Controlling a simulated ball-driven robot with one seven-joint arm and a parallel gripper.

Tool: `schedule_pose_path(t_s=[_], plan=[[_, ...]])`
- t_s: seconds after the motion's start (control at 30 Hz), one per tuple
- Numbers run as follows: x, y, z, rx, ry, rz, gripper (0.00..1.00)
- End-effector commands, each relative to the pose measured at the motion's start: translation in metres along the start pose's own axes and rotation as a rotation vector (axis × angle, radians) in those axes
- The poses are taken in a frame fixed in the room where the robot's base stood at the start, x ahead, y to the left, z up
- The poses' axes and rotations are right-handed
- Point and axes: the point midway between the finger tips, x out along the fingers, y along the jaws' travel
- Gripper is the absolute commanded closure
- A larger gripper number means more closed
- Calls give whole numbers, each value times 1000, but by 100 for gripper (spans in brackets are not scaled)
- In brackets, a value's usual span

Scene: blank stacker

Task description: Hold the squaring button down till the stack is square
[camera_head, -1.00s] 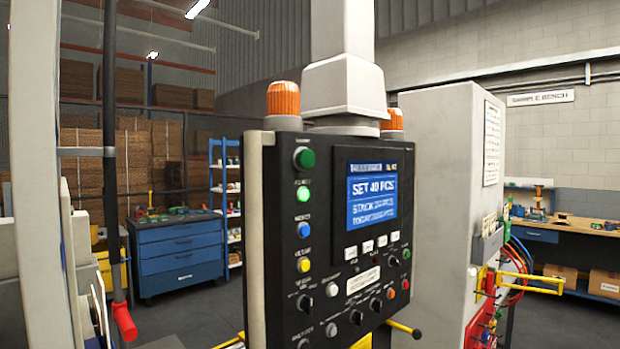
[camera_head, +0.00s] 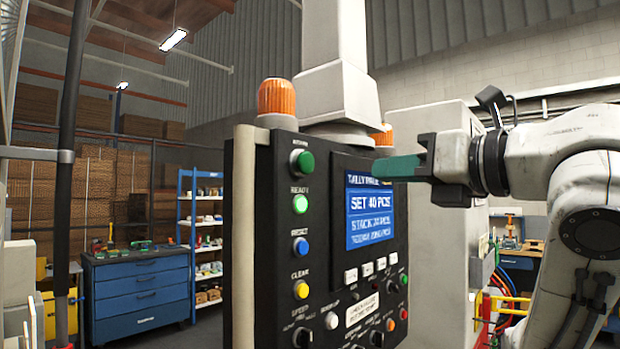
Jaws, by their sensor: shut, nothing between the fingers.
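A black control panel (camera_head: 265,200) faces me with a column of round buttons: a dark green one (camera_head: 303,161) on top, then a bright green one (camera_head: 299,204) labelled READY, a blue one (camera_head: 300,246) labelled RESET and a yellow one (camera_head: 301,289) labelled CLEAR. The top label is too blurred to read, and I cannot tell which button is the squaring one. The screen (camera_head: 369,215) reads SET 40 PCS, with a blurred stack count below. My gripper (camera_head: 380,167) is shut and empty, its teal fingers pointing left before the screen's upper right, apart from the buttons. The stack is not in view.
A dark upright pole (camera_head: 70,120) is at the left. A blue drawer cabinet (camera_head: 137,290) and blue-framed shelves (camera_head: 205,225) stand behind.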

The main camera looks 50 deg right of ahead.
Motion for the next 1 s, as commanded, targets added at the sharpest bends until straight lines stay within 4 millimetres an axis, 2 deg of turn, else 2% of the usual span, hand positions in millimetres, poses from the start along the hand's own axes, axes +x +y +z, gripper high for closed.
schedule_pose_path(t_s=[0.1, 0.2, 0.57, 0.77, 1.0], plan=[[-13, 11, 10, -160, -13, -9, 100], [-16, 16, 14, -220, -15, -11, 100], [-16, 17, 15, -230, -14, -10, 100], [-5, 17, 18, -227, -11, -10, 100], [23, 17, 21, -225, -11, -9, 100]])
